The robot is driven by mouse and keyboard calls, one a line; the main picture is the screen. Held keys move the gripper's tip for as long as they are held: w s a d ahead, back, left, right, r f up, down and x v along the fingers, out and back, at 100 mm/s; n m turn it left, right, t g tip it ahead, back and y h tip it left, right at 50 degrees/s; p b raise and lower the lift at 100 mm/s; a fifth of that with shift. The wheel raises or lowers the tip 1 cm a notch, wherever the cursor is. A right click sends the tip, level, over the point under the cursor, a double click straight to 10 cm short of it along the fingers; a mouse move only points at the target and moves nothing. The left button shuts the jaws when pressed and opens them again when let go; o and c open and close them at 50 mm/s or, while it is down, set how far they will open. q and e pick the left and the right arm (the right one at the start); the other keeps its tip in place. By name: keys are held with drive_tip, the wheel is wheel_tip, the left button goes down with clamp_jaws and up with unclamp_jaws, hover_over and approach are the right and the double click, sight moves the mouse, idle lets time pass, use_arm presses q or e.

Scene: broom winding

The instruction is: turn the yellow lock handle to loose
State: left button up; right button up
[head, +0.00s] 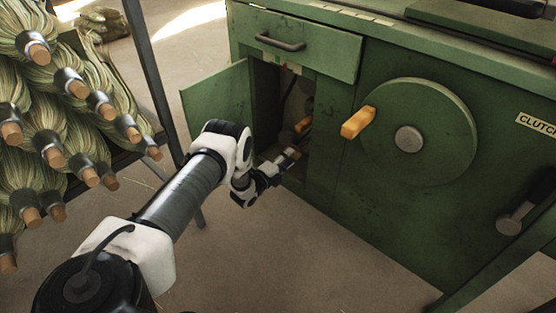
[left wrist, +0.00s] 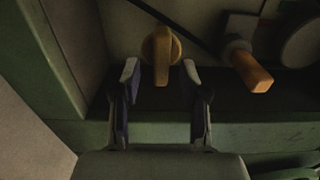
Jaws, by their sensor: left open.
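The yellow lock handle (left wrist: 161,48) stands upright inside the cabinet, at the top middle of the left wrist view. My left gripper (left wrist: 160,72) is open, with one fingertip on each side of the handle's lower end. A small gap shows on both sides, and I cannot tell how deep the fingers reach past it. In the head view my left gripper (head: 290,156) reaches into the open compartment of the green cabinet (head: 345,190). I cannot clearly make out the yellow lock handle there. My right gripper is not in view.
An orange-handled lever (left wrist: 249,69) is right of the lock handle, inside the compartment. The open cabinet door (head: 215,98) stands left of the opening. A crank wheel (head: 430,115) with an orange grip is on the cabinet front. Bundled brooms (head: 50,85) hang on a rack at left.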

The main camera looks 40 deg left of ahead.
use_arm(q)
drive_tip(key=s, duration=0.8)
drive_tip(key=shift+s+a, duration=0.35)
drive_tip(key=shift+s, duration=0.05)
